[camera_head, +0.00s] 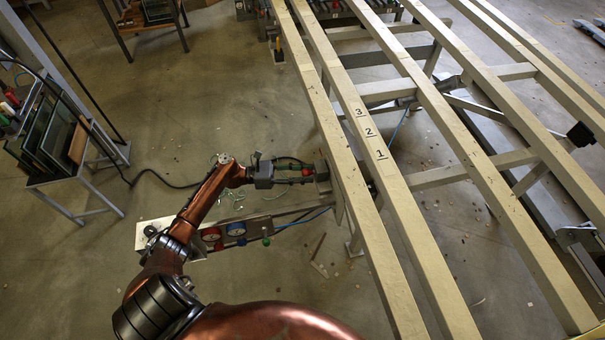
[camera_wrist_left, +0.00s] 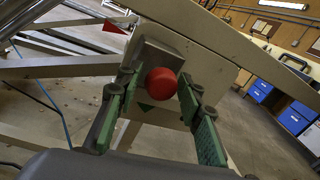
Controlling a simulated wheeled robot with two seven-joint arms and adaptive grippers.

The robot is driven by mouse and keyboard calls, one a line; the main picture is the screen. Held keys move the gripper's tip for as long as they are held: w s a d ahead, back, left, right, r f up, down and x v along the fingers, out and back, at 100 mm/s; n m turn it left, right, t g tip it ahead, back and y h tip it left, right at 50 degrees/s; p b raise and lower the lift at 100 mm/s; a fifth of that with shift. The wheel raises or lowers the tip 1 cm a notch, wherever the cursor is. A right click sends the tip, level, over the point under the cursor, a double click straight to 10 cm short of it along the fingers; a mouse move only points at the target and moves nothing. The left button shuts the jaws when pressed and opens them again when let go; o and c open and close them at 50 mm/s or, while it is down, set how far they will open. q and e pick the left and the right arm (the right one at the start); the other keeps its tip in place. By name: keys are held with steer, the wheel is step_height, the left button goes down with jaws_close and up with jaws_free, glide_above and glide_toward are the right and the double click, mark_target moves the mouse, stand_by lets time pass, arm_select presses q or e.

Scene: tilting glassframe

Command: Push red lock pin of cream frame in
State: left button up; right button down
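The cream frame (camera_head: 352,190) runs as long beams from the bottom centre up through the head view. Its side member (camera_wrist_left: 215,40) fills the upper middle of the wrist view. The red lock pin (camera_wrist_left: 161,81) shows as a round red knob in front of a grey plate on that member. My left gripper (camera_head: 292,170) is at the frame's left side. In the wrist view my left gripper (camera_wrist_left: 158,88) is open, its green-padded fingers either side of the knob with gaps visible. Whether the knob lies fully between the fingertips or just beyond them is unclear. My right gripper is not in view.
A panel with gauges (camera_head: 237,229) and a green knob stands below my left forearm. A rack of glass panes (camera_head: 45,140) stands at the far left. Open floor lies left of the frame.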

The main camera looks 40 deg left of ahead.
arm_select(q)
steer(key=shift+o, duration=1)
steer(key=shift+s+a, duration=0.15)
steer(key=shift+a, duration=0.15)
steer(key=v, duration=1.2)
